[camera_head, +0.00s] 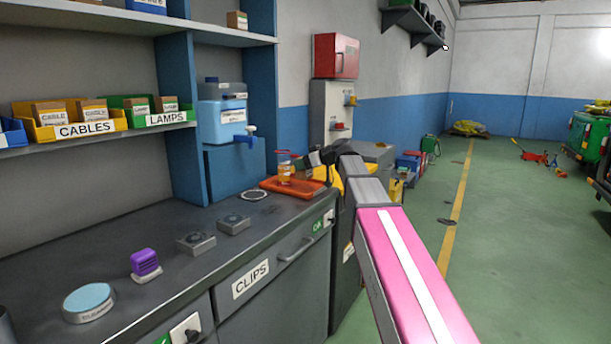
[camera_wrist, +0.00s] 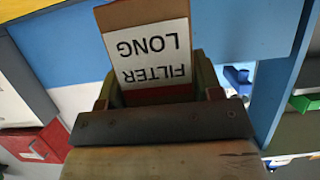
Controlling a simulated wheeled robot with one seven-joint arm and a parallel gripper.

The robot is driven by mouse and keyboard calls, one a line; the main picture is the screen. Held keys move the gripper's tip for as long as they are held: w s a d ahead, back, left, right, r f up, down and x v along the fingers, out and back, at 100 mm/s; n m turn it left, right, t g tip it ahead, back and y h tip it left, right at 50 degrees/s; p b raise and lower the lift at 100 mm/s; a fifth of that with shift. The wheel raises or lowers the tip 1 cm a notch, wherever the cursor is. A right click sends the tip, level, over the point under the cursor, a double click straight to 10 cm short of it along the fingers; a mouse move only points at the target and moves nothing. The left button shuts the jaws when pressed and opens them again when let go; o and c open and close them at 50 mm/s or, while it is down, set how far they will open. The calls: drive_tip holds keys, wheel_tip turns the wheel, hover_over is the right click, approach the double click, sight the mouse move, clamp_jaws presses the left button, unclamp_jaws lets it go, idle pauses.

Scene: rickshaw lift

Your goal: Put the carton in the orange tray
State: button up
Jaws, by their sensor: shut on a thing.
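The carton (camera_wrist: 148,50) is brown with a white label reading FILTER LONG, which appears upside down in the wrist view. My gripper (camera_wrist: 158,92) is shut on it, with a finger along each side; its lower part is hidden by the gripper. In the head view, my gripper (camera_head: 320,158) is at the far end of the workbench, by the right end of the orange tray (camera_head: 275,189). I cannot make out the carton clearly there. The shallow tray lies on the bench near its far right corner.
A jar with an amber body (camera_head: 285,168) stands at the tray. A grey ring (camera_head: 254,194) and small grey blocks (camera_head: 233,223) lie on the bench. A shelf of labelled bins (camera_head: 75,131) hangs at left.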

sight(310, 172)
drive_tip(key=shift+w+d+f, duration=0.2)
drive_tip(key=shift+d+f, duration=0.1)
drive_tip(key=shift+f, duration=1.95)
drive_tip(key=o, duration=1)
drive_tip(key=shift+f, duration=0.1)
drive_tip(key=v, duration=1.2)
drive_tip(key=shift+d, duration=0.1)
